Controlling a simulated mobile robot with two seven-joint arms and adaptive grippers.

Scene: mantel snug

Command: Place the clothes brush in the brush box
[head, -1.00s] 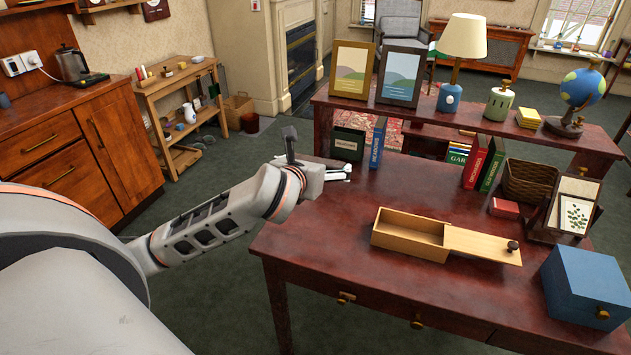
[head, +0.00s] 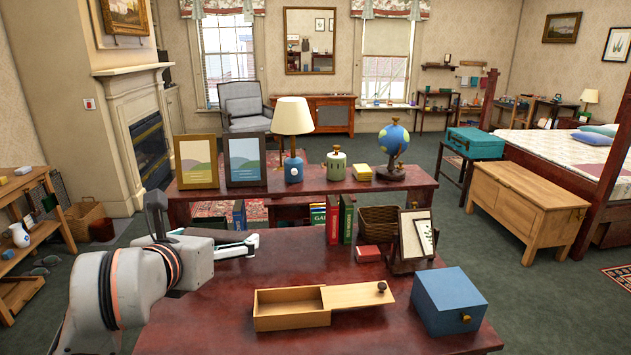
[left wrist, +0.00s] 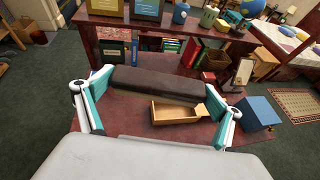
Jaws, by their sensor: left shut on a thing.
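My left gripper (head: 238,245) is over the left part of the desk. In the left wrist view its two teal-and-white fingers (left wrist: 165,88) are shut on the clothes brush (left wrist: 158,82), a long dark brown block lying across between them. The brush cannot be made out in the head view. The brush box, a light wooden box (head: 290,321), sits on the desk to the right of the gripper, with its knobbed lid (head: 352,297) slid out to the right. Its open compartment looks empty. It also shows beyond the brush in the left wrist view (left wrist: 176,121). My right gripper is out of view.
A blue box (head: 455,300) stands right of the brush box on the desk (head: 215,325). Several books (head: 338,220), a wicker basket (head: 378,222), a red box (head: 368,254) and a framed picture (head: 415,236) stand along the back. The desk left of the brush box is clear.

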